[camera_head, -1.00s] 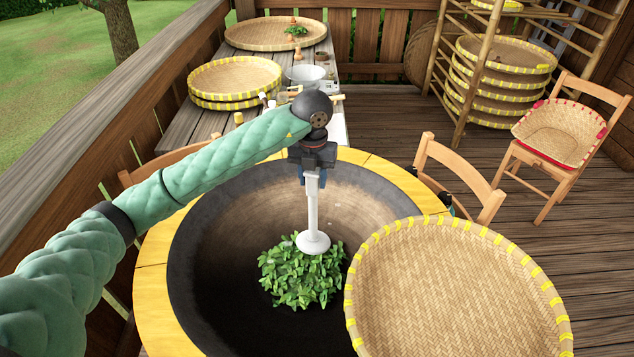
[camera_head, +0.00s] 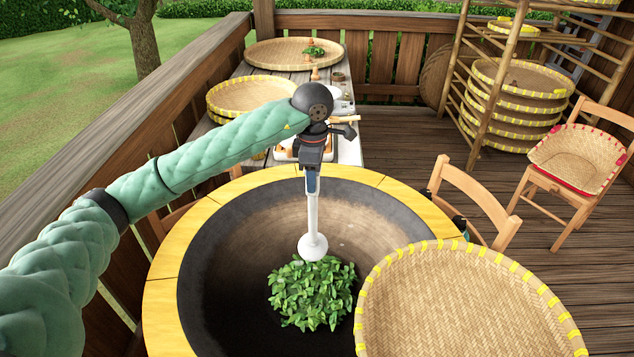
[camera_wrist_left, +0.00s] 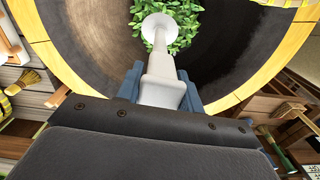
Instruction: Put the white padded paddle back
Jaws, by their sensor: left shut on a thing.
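The white padded paddle (camera_head: 313,225) hangs upright, pad end down, over the big wok (camera_head: 215,255). My left gripper (camera_head: 313,185) is shut on its handle; the hold also shows in the left wrist view (camera_wrist_left: 158,85). The paddle's round pad (camera_wrist_left: 158,27) is at the far edge of the leaf pile (camera_head: 312,292) in the head view; whether it touches the leaves or wok I cannot tell. The top of the handle is hidden by the gripper. My right gripper is not in view.
A yellow rim (camera_head: 160,305) surrounds the wok. A large woven tray (camera_head: 465,305) stands close at the right. Behind the wok is a wooden table with a small work surface (camera_head: 350,150), stacked trays (camera_head: 250,95) and a flat tray (camera_head: 292,52). A chair (camera_head: 475,195) stands right of the wok.

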